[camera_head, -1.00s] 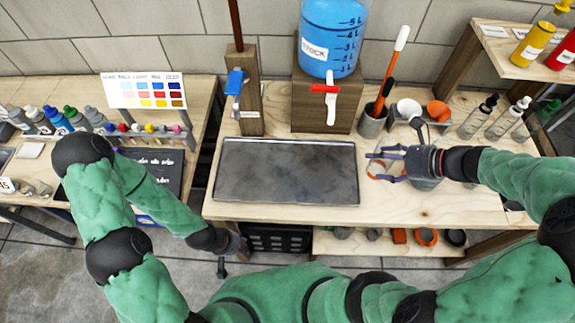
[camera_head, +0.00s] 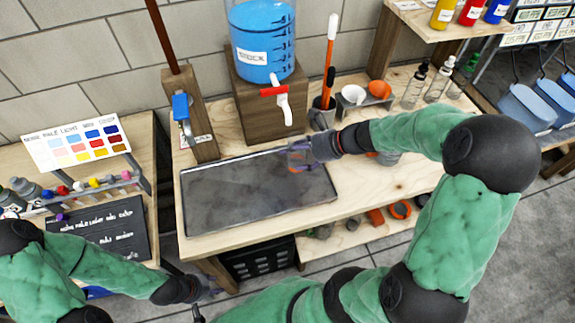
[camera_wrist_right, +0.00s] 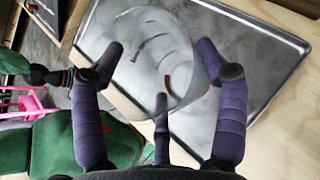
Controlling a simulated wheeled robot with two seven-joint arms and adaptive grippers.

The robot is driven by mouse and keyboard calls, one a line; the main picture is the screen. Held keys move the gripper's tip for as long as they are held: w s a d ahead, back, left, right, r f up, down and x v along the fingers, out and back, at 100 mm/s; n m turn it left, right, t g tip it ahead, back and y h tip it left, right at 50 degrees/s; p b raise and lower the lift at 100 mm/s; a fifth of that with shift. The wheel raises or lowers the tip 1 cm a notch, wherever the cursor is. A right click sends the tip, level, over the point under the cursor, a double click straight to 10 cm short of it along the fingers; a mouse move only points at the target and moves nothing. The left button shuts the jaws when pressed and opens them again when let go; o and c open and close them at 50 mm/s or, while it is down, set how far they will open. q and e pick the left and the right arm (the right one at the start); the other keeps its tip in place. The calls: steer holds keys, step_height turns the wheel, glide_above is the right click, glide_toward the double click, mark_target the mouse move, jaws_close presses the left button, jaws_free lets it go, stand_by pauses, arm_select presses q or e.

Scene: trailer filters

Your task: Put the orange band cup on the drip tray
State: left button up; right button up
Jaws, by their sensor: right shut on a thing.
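The drip tray (camera_head: 245,196) is a flat, dark grey metal sheet with a raised rim, lying on the wooden bench in the head view. My right gripper (camera_head: 300,156) is over the tray's right end. In the right wrist view, its purple fingers (camera_wrist_right: 162,65) are shut around a clear cup (camera_wrist_right: 150,38), with a small orange-brown arc visible low on it. The tray (camera_wrist_right: 262,45) shows behind and through the cup. I cannot tell whether the cup touches the tray. My left gripper (camera_head: 207,289) hangs low in front of the bench; its fingers are too small to read.
A blue stock tank (camera_head: 262,40) with a red-handled tap (camera_head: 280,97) stands behind the tray. A wooden post (camera_head: 190,115) with a blue clamp is at the back left. A pot (camera_head: 322,113) with an orange-handled tool and several bottles (camera_head: 415,85) stand at the back right.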

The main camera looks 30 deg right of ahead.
mark_target(289, 156)
steer(key=w+f, duration=0.1)
steer(key=w+a+f+b, duration=0.1)
steer(key=f, duration=0.1)
steer(key=shift+w+a+f, duration=0.15)
steer(key=shift+w+f, duration=0.05)
steer(key=shift+w+f+b, duration=0.2)
steer(key=shift+f+b, duration=1)
steer(key=shift+f, duration=0.45)
steer(key=shift+f, duration=0.15)
steer(key=o, duration=1.1)
